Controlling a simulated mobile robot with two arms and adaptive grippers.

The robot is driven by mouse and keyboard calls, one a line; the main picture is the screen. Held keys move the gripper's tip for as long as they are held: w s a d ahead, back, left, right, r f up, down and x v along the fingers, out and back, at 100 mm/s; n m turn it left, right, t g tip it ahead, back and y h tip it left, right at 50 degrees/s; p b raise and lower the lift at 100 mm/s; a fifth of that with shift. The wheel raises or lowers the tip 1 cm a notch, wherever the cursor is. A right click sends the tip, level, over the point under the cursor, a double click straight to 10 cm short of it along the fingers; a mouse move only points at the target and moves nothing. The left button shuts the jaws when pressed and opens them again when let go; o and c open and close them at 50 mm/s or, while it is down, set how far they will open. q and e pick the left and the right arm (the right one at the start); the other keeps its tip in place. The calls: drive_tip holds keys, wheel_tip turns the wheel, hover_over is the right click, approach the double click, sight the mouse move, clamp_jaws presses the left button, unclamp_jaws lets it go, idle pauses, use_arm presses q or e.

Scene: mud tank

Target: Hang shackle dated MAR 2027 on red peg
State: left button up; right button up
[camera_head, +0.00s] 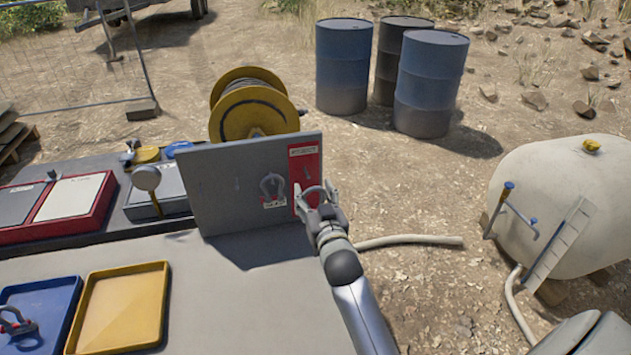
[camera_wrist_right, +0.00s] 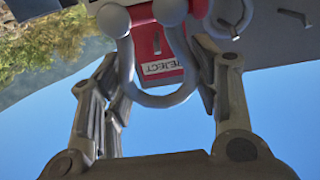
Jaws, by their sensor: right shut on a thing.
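My right gripper (camera_head: 318,196) is at the right edge of the upright grey board (camera_head: 225,185), in front of its red panel (camera_head: 305,163). It is shut on a grey shackle (camera_wrist_right: 170,99), whose rounded bow shows between the fingers in the wrist view. Behind the bow is the red panel (camera_wrist_right: 166,67) with a label reading REJECT and a small peg (camera_wrist_right: 157,43). I cannot tell whether the held shackle touches that peg. Another shackle (camera_head: 272,186) with a tag hangs on the grey part of the board. No date is readable. My left gripper is out of view.
A blue tray (camera_head: 62,293) at the lower left holds a shackle (camera_head: 15,320) with a red part. The yellow tray (camera_head: 120,305) beside it is empty. A yellow hose reel (camera_head: 250,108) stands behind the board. The table right of the trays is clear.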

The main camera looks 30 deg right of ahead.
sight(307, 175)
drive_tip(key=shift+d+r, duration=0.15)
drive_tip(key=shift+d, duration=0.05)
drive_tip(key=shift+w+b, duration=0.2)
drive_tip(key=shift+b, duration=0.1)
drive_tip(key=shift+b+x, duration=0.4)
drive_tip(key=shift+x, duration=0.45)
drive_tip(key=shift+f+b+x, duration=0.15)
drive_tip(key=shift+b+x, duration=0.75)
drive_tip(key=shift+x, duration=0.6)
drive_tip(key=shift+f+b+x, duration=0.2)
drive_tip(key=shift+b+x, duration=0.65)
drive_tip(key=shift+x, duration=0.65)
use_arm(q)
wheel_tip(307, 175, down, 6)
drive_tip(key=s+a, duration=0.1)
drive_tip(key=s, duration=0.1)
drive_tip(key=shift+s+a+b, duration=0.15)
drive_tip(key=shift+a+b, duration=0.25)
drive_tip(key=shift+b, duration=0.05)
use_arm(e)
drive_tip(key=shift+w+d+f, duration=0.15)
drive_tip(key=shift+w+f, duration=0.35)
drive_tip(key=shift+w, duration=0.1)
